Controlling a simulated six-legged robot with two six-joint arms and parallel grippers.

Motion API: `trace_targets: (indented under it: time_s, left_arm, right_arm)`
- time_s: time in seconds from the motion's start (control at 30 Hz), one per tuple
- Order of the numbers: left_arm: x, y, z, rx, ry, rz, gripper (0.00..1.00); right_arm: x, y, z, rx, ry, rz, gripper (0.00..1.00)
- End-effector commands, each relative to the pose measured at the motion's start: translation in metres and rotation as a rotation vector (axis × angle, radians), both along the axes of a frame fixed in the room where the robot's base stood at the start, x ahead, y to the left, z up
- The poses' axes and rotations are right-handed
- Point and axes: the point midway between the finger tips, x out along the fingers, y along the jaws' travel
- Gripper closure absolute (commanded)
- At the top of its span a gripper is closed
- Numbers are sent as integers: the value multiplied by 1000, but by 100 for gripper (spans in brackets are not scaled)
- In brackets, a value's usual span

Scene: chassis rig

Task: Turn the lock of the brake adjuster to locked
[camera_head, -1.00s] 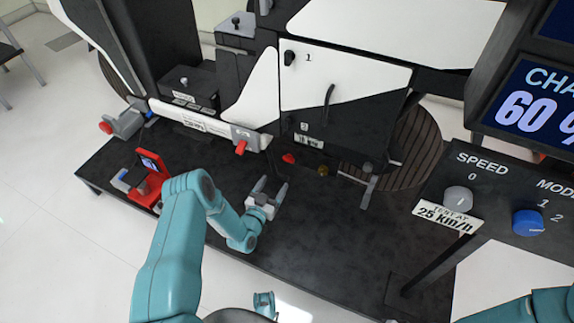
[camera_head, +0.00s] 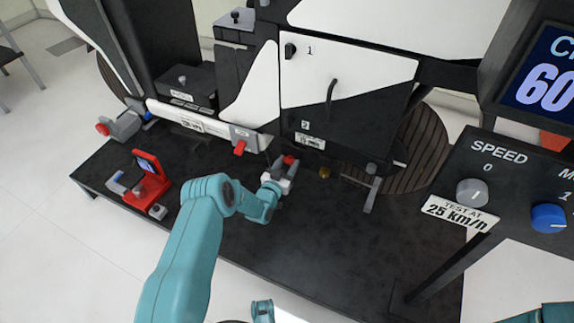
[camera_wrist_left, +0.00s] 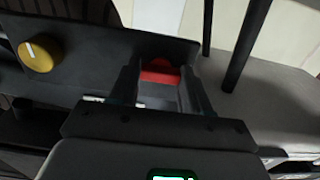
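A red knob (camera_head: 290,160) sits low on the front of the black and white rig, with a yellow knob (camera_head: 324,171) to its right. I cannot read which one is the brake adjuster's lock. My left gripper (camera_head: 283,168) is at the red knob, fingers pointing at the rig. In the left wrist view, the red knob (camera_wrist_left: 160,73) lies between the two spread fingers, which partly hide it; whether they touch it is unclear. The yellow knob, with a white mark, shows at upper left of that view (camera_wrist_left: 40,53). My right gripper is out of view.
A grey lever (camera_head: 372,185) stands right of the yellow knob. A red stand (camera_head: 151,180) is on the black platform (camera_head: 300,240). A console with a speed knob (camera_head: 472,192) is at the right.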

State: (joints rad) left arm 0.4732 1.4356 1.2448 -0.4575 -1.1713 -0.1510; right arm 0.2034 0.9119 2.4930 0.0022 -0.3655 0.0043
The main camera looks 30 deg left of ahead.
Motion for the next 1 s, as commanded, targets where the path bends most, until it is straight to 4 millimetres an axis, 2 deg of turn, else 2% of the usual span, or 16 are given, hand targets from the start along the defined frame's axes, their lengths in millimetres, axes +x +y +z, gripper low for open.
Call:
trace_targets:
  time_s: [0.03, 0.07, 0.1, 0.53, 1.0]
  left_arm:
    - [0, 0, 0, 0, 0, 0, 70]
    - [0, 0, 0, 0, 0, 0, 80]
    - [0, 0, 0, 0, 0, 0, 84]
    - [0, 0, -2, -87, -5, -1, 84]
    - [0, 0, -4, -491, -28, -1, 84]
  right_arm:
    - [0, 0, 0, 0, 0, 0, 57]
    - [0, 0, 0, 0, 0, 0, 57]
    - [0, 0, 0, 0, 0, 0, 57]
    - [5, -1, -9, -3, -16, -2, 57]
    - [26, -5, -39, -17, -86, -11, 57]
